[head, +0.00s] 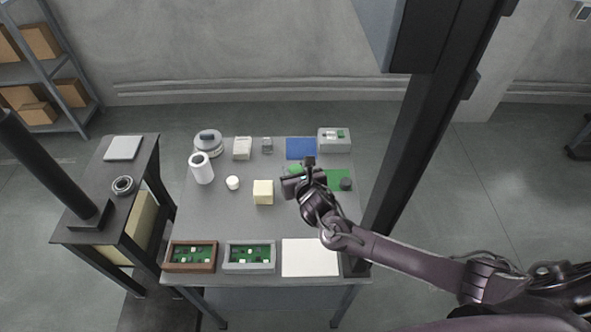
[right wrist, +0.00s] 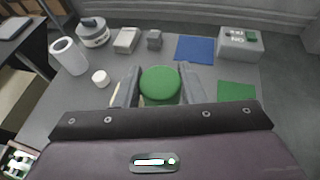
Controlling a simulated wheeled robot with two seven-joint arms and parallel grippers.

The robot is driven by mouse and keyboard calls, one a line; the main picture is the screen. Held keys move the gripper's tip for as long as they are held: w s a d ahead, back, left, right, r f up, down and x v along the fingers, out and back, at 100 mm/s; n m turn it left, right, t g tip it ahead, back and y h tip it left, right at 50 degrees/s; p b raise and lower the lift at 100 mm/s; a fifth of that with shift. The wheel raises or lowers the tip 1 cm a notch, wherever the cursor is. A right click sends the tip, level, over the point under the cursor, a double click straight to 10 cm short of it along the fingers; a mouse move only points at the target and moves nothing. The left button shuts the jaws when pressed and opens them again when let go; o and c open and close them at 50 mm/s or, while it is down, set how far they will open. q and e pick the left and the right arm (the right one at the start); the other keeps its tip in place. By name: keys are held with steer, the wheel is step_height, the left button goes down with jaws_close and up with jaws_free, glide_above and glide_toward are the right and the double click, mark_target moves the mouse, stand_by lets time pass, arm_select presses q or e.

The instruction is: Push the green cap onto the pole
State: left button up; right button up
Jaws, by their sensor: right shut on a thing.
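A round green cap (right wrist: 160,85) sits between the fingers of my right gripper (right wrist: 160,76) in the right wrist view. The gripper is shut on it, and its top faces the wrist camera. I cannot pick out the pole for certain. My left gripper is not in view.
The grey table (head: 222,213) also holds a cream block (head: 263,198), a white roll (head: 203,172), a small white cylinder (head: 233,183), a blue mat (head: 300,147) and a grey box (head: 334,143). Two board trays (head: 249,269) and a white sheet (head: 310,258) line the front edge.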

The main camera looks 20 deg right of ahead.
mark_target(295, 170)
steer(key=shift+r, duration=1.85)
